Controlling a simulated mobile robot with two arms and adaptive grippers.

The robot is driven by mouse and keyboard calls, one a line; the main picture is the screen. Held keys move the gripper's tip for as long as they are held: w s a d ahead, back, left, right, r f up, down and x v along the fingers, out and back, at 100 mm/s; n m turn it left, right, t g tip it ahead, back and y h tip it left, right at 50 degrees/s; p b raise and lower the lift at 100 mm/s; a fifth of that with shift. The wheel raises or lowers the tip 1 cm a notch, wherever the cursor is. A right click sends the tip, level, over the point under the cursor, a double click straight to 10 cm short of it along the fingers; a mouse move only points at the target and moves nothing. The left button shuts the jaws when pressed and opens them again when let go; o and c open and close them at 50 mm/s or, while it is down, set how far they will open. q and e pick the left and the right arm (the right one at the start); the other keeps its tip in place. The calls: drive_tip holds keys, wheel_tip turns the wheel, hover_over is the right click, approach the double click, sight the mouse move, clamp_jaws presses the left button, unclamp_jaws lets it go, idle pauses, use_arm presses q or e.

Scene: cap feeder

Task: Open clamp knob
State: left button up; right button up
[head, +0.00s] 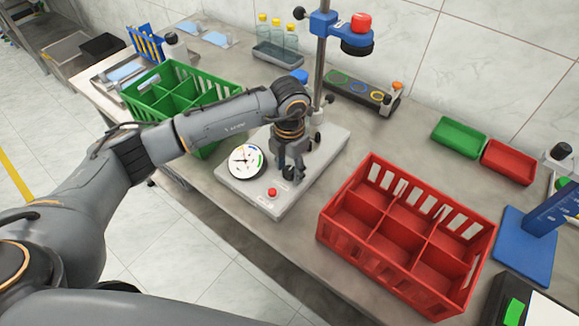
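My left gripper (288,172) points down at the grey base plate (322,160) of a stand, just right of a round dial gauge (246,161). Its fingers are dark and small, and whether they hold anything is hidden. The stand's post (320,70) rises behind the gripper. A blue clamp head (323,22) on the post carries a red cap (361,22). A black knob (299,13) sticks out left of the clamp head, well above the gripper. A dark knob-like part (316,137) sits low by the post, close to the gripper. My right gripper is not in view.
A red divided crate (330,232) stands at the right front, a green one (128,99) at the left behind my arm. A red button (271,192) is on the base plate. Green (458,137) and red (510,161) trays and a blue stand (525,240) lie right.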

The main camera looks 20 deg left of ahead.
sight(289, 169)
use_arm(q)
drive_tip(key=shift+r, duration=0.1)
wheel_tip(289, 169, up, 12)
idle(0.6)
idle(0.4)
